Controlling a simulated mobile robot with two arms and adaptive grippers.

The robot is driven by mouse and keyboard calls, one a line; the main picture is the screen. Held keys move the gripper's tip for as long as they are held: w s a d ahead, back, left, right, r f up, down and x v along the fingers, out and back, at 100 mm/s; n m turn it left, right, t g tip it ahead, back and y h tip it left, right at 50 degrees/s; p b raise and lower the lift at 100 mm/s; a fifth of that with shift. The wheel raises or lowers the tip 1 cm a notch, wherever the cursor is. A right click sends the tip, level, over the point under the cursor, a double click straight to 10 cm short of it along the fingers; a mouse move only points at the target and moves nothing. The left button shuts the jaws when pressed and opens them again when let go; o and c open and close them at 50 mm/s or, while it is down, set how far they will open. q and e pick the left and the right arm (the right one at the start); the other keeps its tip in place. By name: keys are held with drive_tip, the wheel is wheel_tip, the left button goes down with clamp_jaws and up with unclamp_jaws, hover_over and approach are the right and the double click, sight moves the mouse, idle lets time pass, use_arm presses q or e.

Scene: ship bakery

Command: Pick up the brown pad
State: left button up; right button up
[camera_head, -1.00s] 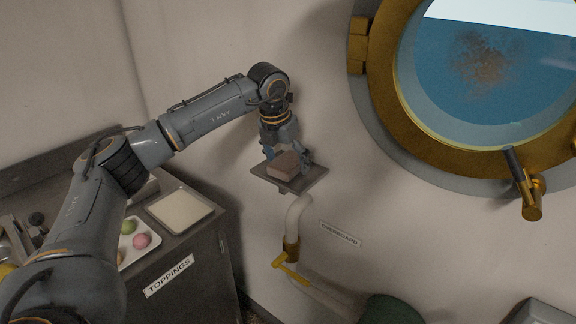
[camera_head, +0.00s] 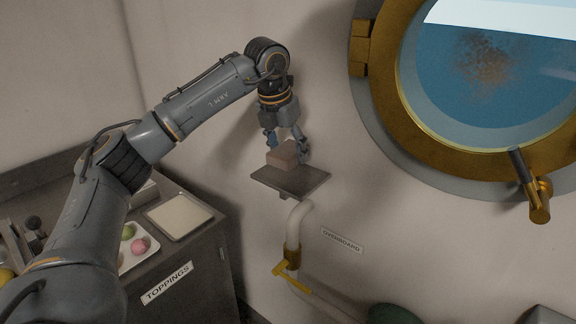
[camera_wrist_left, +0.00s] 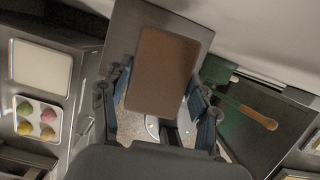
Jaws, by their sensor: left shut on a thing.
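The brown pad (camera_head: 283,154) is a small block held between the fingers of my left gripper (camera_head: 286,149). In the head view it appears a little above the small dark wall shelf (camera_head: 305,184). In the left wrist view the pad (camera_wrist_left: 162,72) fills the middle, with the blue fingers of my left gripper (camera_wrist_left: 160,108) on both its sides. The shelf (camera_wrist_left: 196,28) shows behind it there. My right gripper is in neither view.
A counter labelled TOPPINGS (camera_head: 167,284) stands at the left with a pale tray (camera_head: 180,215) and a tray of coloured balls (camera_head: 138,246). Below the shelf is a pipe with a yellow valve handle (camera_head: 291,275). A brass porthole (camera_head: 376,112) is at the right.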

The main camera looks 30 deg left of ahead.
sight(288, 155)
use_arm(q)
drive_tip(key=s+r, duration=0.1)
drive_tip(key=r, duration=0.1)
drive_tip(key=s+d+r+b, duration=0.1)
drive_tip(key=s+r, duration=0.1)
drive_tip(key=shift+s+d+r, duration=0.15)
drive_tip(key=shift+s+d, duration=0.05)
drive_tip(key=s+d+r+b, duration=0.1)
drive_tip(key=s+d+r, duration=0.2)
drive_tip(key=s, duration=0.5)
drive_tip(key=shift+s+d+r, duration=0.15)
drive_tip(key=shift+d+r, duration=0.1)
drive_tip(key=shift+r, duration=0.3)
